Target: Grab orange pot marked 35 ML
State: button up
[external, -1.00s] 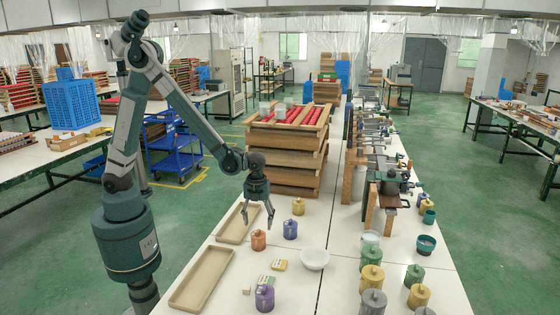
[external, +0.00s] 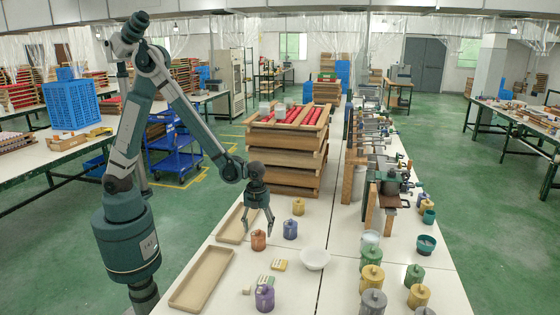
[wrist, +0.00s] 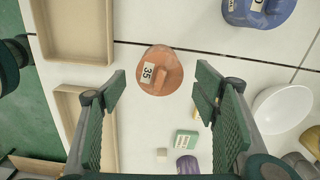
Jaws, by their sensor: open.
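The orange pot (external: 258,241) stands upright on the white table, beside the tan trays. In the wrist view the orange pot (wrist: 160,72) shows from above, with a white label reading 35. My gripper (external: 258,231) is open and empty, pointing down just above the pot. In the wrist view the two fingers of my gripper (wrist: 161,88) are spread on either side of the pot, apart from it. The rest of the label's text is too small to read.
A purple pot (external: 265,298) and small blocks (external: 279,265) lie nearer the camera. A tan tray (external: 203,279) is at the left; stacked wooden trays (external: 283,175) stand behind.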

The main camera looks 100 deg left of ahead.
jog(key=shift+f, duration=1.85)
jog(key=c, duration=1.5)
jog(key=shift+r, duration=0.1)
jog(key=shift+r+p, duration=0.45)
jog(key=shift+r, duration=4.5)
